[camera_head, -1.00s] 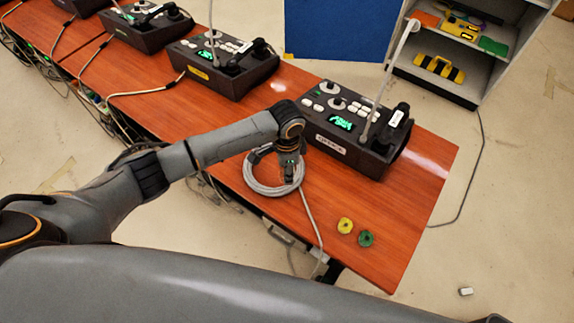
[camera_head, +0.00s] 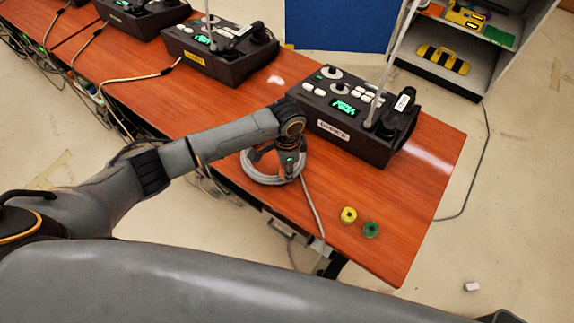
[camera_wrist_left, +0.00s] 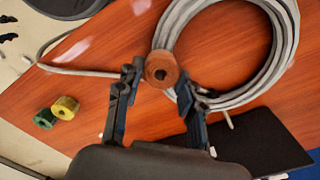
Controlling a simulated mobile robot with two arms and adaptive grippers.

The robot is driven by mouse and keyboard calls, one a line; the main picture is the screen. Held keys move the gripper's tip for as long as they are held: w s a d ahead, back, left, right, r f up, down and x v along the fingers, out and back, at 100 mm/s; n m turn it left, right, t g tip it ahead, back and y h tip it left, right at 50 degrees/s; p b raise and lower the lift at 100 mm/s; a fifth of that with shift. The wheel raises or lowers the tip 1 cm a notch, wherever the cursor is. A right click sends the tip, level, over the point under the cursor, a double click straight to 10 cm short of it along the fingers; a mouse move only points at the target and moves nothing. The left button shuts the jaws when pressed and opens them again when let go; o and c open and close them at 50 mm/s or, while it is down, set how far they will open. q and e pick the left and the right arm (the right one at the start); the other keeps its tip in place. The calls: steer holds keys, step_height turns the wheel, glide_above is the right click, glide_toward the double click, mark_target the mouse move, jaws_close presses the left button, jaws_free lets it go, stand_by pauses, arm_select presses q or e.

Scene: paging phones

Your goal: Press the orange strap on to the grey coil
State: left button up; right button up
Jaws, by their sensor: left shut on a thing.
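The orange strap (camera_wrist_left: 162,69) is a small round roll with a dark centre hole. My left gripper (camera_wrist_left: 160,78) is shut on it, one finger on each side. In the wrist view the strap overlaps the left part of the grey coil (camera_wrist_left: 284,45); I cannot tell whether they touch. In the head view the coil (camera_head: 262,180) lies flat on the table's near edge, and my left gripper (camera_head: 278,172) is over it, pointing down. The strap is hidden there. My right gripper is not in view.
A yellow roll (camera_head: 348,215) and a green roll (camera_head: 371,230) lie on the wooden table (camera_head: 410,215), right of the coil. A dark paging phone (camera_head: 340,118) with a microphone stands just behind. The coil's cable runs off the front edge. The table's right end is mostly clear.

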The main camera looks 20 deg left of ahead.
arm_select(q)
steer(key=shift+f, duration=0.4)
stand_by(1.2)
steer(key=o, duration=0.9)
steer(key=shift+o, duration=0.4)
steer(key=o, duration=0.4)
steer(key=shift+r, duration=0.15)
step_height(320, 180, up, 7)
steer(key=p, duration=0.7)
steer(key=shift+p, duration=0.3)
